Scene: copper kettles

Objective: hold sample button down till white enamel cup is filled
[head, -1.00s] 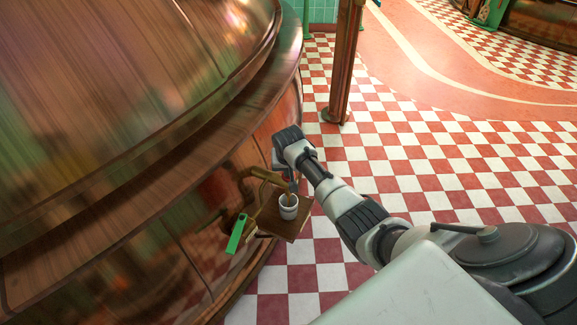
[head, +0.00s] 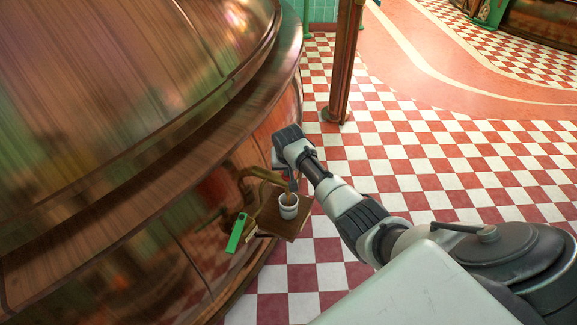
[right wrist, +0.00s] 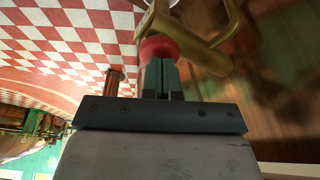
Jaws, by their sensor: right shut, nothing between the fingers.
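The white enamel cup (head: 288,211) stands upright on a small wooden shelf (head: 296,231) beside the copper kettle. Its inside looks brown; the exact level is too small to judge. A brass spout (head: 262,174) reaches out above the cup. In the right wrist view, the round red sample button (right wrist: 158,47) sits by the brass pipe (right wrist: 208,55). My right gripper (right wrist: 160,68) is shut and empty, its green fingertips up against the button. In the head view my right arm reaches to the spout, and its fingertips are mostly hidden. My left gripper is not in view.
The large copper kettle (head: 120,150) fills the left side. A copper post (head: 343,65) stands behind my arm. The red and white checkered floor (head: 450,160) is open to the right.

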